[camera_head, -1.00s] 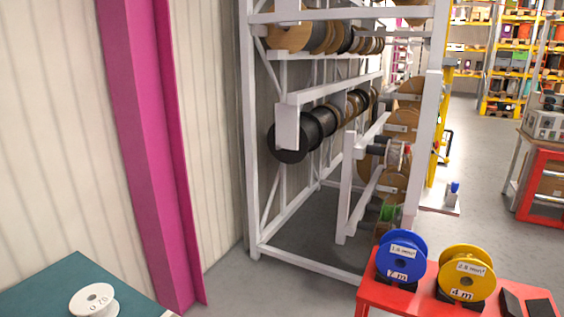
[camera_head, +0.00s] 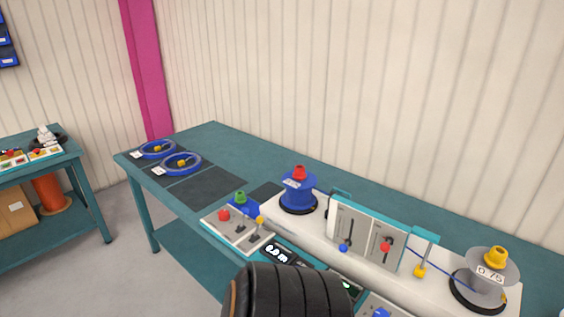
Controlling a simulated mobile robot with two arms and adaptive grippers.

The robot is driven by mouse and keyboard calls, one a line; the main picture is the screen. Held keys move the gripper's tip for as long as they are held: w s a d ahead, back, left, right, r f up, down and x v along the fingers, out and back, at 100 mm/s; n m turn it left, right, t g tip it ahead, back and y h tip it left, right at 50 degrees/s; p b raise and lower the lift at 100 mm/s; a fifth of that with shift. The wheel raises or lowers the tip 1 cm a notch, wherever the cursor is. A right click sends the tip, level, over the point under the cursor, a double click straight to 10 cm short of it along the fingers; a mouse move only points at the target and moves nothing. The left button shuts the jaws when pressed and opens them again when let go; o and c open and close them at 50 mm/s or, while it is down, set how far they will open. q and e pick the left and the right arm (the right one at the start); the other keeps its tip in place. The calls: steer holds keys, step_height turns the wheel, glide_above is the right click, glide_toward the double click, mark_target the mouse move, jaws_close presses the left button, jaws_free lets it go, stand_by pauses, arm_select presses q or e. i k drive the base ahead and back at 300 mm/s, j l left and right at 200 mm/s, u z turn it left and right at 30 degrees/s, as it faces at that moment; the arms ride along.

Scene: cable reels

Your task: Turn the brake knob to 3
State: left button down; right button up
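A white winding machine (camera_head: 310,232) stands on a teal bench. A blue knob (camera_head: 381,312) sits on a small grey panel at the bottom edge, partly cut off. I cannot tell whether it is the brake knob, and no number on its scale is readable. An upright panel (camera_head: 365,233) on the machine carries two slotted levers, one with a blue tip (camera_head: 344,248) and one with a red tip (camera_head: 385,247). A black ribbed part, seemingly of my own arm, covers the bench front at bottom centre. Neither gripper shows.
A blue reel (camera_head: 298,193) is at the machine's left and a grey reel (camera_head: 485,277) at its right. A control box (camera_head: 238,230) with red and green buttons stands beside a display (camera_head: 281,254). Blue cable coils (camera_head: 182,163) lie at the bench's far left. Floor is free at left.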

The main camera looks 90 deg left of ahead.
mark_target(224, 215)
steer(key=u, duration=3.1)
